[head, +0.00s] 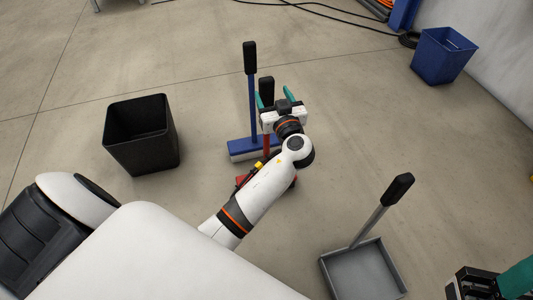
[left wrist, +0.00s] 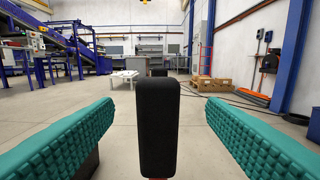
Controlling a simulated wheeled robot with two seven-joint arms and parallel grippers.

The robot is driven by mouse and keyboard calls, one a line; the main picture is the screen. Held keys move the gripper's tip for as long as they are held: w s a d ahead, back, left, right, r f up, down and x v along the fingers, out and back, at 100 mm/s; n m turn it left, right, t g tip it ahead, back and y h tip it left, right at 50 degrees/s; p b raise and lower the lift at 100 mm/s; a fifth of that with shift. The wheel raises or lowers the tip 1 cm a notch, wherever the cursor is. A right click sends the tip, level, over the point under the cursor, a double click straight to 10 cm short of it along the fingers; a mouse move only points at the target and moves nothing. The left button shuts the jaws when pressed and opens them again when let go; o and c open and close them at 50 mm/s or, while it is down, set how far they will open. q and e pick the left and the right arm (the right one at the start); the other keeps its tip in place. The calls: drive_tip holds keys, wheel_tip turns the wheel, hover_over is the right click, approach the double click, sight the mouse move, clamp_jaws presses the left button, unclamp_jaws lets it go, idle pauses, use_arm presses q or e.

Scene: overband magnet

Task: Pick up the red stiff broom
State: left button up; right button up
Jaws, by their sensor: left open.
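The red stiff broom stands upright, with its black handle grip (head: 266,88) at the top. My left forearm hides much of its red shaft and red head. My left gripper (head: 274,95) is open at the height of the black grip. In the left wrist view the black grip (left wrist: 158,125) stands upright between the two teal fingers of the left gripper (left wrist: 158,112), with a gap on each side. My right gripper (head: 492,284) is partly in view at the bottom right corner; its jaw opening is unclear.
A blue broom (head: 252,95) stands just behind the red one. A black bin (head: 158,150) is to the left. A grey dustpan (head: 338,278) with an upright handle is at the lower right. A blue bin (head: 440,62) stands by the wall. Floor between them is clear.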

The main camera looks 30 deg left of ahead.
sight(265, 80)
use_arm(q)
drive_tip(key=b+x, duration=0.1)
drive_tip(key=x, duration=0.6)
drive_tip(key=shift+w+a+f+b, duration=0.1)
drive_tip(key=shift+a+f+b, duration=0.05)
drive_tip(key=shift+a+b, duration=0.2)
drive_tip(key=shift+c, duration=0.4)
drive_tip(key=shift+d, duration=0.1)
drive_tip(key=c, duration=1.2)
drive_tip(key=shift+c, duration=0.5)
